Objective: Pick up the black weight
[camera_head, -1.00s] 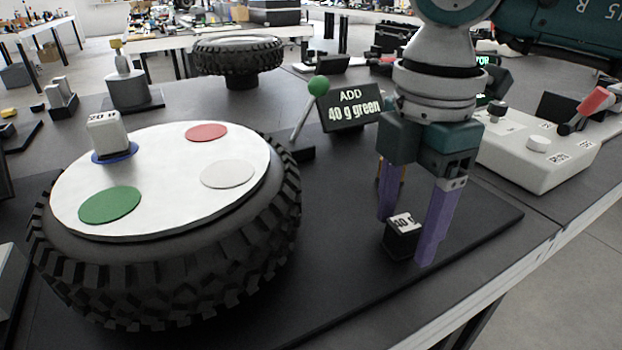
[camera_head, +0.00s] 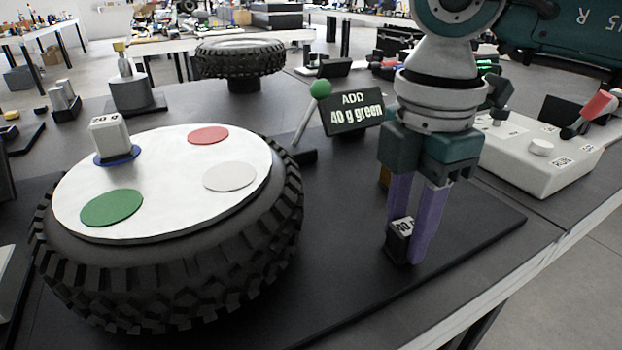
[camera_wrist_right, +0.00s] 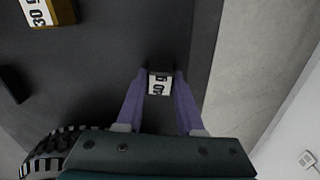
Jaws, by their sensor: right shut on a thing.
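The black weight (camera_head: 399,246) is a small dark block with a white label on top, standing on the black mat at the right of the tire. It also shows in the right wrist view (camera_wrist_right: 159,84) between the two purple fingers. My right gripper (camera_head: 411,245) points down and is shut on the weight, one finger on each side. In the right wrist view the right gripper (camera_wrist_right: 160,92) has its fingertips against the block's sides. I cannot tell whether the weight is clear of the mat. My left gripper is not in view.
A tire (camera_head: 170,275) with a white disc on top bears green, red and white spots and a silver weight (camera_head: 109,135) on a blue spot. A sign (camera_head: 352,113) reads "ADD 40 g green". A yellowish weight (camera_wrist_right: 48,12) labelled 30 g stands nearby. A white console (camera_head: 545,165) is at right.

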